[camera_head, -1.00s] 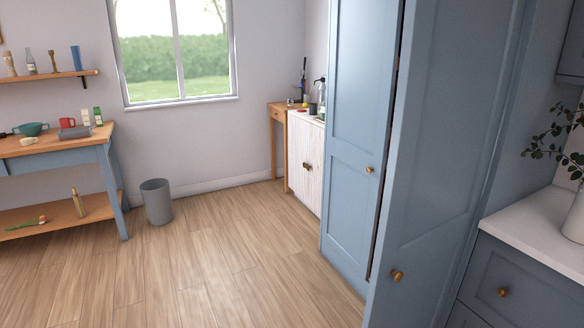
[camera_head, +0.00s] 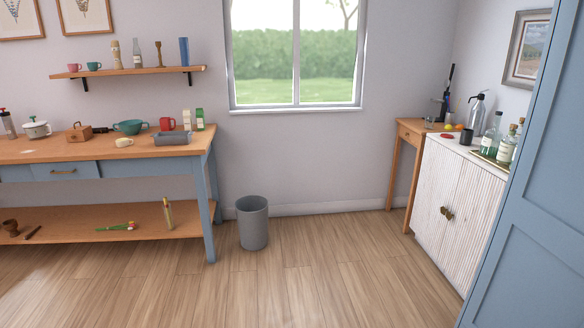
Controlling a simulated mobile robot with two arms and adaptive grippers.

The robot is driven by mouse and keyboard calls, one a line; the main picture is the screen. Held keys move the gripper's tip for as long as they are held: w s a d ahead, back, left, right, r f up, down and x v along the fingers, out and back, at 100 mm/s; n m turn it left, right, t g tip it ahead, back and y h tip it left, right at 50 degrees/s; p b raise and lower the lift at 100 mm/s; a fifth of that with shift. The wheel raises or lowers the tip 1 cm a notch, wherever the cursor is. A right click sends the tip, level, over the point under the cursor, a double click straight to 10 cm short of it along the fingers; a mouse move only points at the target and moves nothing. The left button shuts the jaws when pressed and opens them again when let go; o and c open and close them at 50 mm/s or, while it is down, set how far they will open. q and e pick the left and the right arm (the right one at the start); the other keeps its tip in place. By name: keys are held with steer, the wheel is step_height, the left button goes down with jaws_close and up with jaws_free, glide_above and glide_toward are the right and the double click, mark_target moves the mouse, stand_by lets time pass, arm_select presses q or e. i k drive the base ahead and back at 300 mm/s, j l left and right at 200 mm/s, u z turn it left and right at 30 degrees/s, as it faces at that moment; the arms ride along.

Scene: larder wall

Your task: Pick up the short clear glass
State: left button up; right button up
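I cannot make out a short clear glass with certainty in the head view. Clear and greenish glass bottles (camera_head: 492,137) stand on a tray (camera_head: 486,158) on the white ribbed cabinet (camera_head: 455,190) at the right. A small dark cup (camera_head: 466,136) stands beside them. Small items too small to name lie on the wooden corner table (camera_head: 410,125) behind the cabinet. Neither of my grippers is in view.
A blue-legged workbench (camera_head: 180,152) with bowls, a red mug (camera_head: 167,124) and boxes stands at the left, below a wall shelf (camera_head: 130,71). A grey bin (camera_head: 252,222) stands beside it. A tall blue door (camera_head: 530,220) fills the right edge. The middle floor is clear.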

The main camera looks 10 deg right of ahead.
mark_target(429, 120)
steer(key=i+z, duration=0.15)
steer(key=i, duration=0.45)
steer(key=i+j+z, duration=0.15)
steer(key=i, duration=0.4)
steer(key=i+j+z, duration=0.15)
steer(key=i, duration=0.45)
steer(key=i+j+z, duration=0.15)
steer(key=i, duration=0.45)
